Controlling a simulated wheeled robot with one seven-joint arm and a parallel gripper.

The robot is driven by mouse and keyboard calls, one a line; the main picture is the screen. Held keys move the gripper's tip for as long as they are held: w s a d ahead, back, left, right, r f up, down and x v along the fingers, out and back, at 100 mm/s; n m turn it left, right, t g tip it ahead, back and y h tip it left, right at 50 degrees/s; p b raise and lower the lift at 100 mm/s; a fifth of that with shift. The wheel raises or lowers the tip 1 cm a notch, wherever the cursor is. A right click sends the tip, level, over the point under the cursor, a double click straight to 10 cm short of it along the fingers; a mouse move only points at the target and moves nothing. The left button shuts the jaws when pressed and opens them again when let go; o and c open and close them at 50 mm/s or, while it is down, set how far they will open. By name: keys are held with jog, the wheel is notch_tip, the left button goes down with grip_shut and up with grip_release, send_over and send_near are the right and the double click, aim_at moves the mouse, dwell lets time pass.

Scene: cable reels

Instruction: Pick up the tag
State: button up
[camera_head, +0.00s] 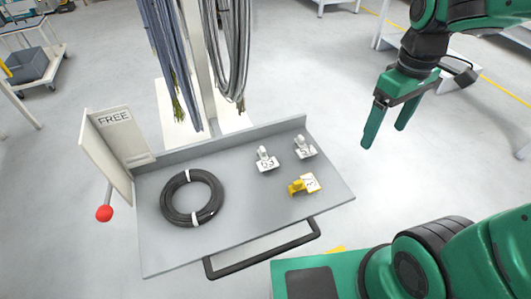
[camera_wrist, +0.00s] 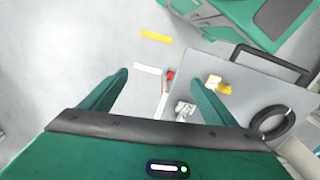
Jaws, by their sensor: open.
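A yellow tag (camera_head: 304,185) with a white label lies on the grey shelf (camera_head: 260,230), near its right end. Two white tags with printed marks, one at the middle (camera_head: 266,160) and one further right (camera_head: 305,147), sit behind it. My gripper (camera_head: 384,136) is open and empty, raised to the right of the shelf. In the wrist view, my open fingers (camera_wrist: 160,79) show the yellow tag (camera_wrist: 217,84) just right of the right finger. A white tag (camera_wrist: 184,110) shows between the fingers; the other is not clearly seen.
A black cable coil (camera_head: 192,198) lies on the shelf's left part. A FREE sign panel (camera_head: 114,140) and a red-knobbed lever (camera_head: 104,213) stand at the left end. Hanging cables (camera_head: 228,45) rise behind. A black handle bar (camera_head: 262,254) runs along the front.

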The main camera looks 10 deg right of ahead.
jog(key=w+a+f+n, duration=0.1)
jog(key=w+a+n, duration=0.2)
jog(key=a+n, duration=0.3)
jog(key=w+a+f+n, duration=0.1)
jog(key=w+a+n, duration=0.3)
jog(key=a, duration=0.5)
jog(key=n, duration=0.7)
send_over(267, 157)
notch_tip(267, 157, down, 2)
jog(key=shift+m, duration=0.3)
notch_tip(267, 157, down, 10)
jog(key=shift+f, duration=0.2)
jog(key=shift+c, duration=0.3)
jog(key=c, duration=1)
